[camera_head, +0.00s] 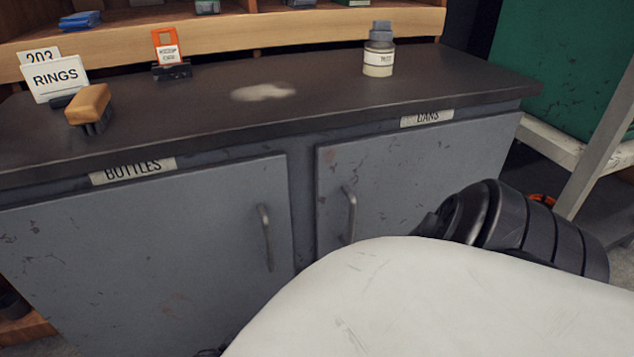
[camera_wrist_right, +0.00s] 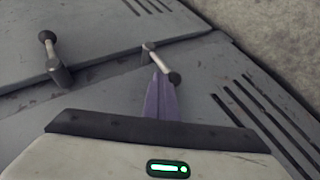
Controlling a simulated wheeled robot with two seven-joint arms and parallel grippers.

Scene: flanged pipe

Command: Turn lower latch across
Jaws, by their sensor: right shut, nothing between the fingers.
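Two latches show in the right wrist view on grey slotted panels. The other latch (camera_wrist_right: 160,62) is near the middle, slanting from a pale end at upper left to a dark round knob at lower right. I cannot tell which is the lower one. My right gripper (camera_wrist_right: 158,80) is shut and empty, its purplish fingers pointing at the middle latch. The tips overlap its bar in the picture; contact is unclear. My left gripper is not in view.
In the head view, a grey cabinet (camera_head: 150,245) with a dark top carries a brush (camera_head: 88,104), a RINGS sign (camera_head: 55,78), an orange tag (camera_head: 167,48) and a jar (camera_head: 379,55). A green panel (camera_head: 560,50) stands at right. The latches are not seen there.

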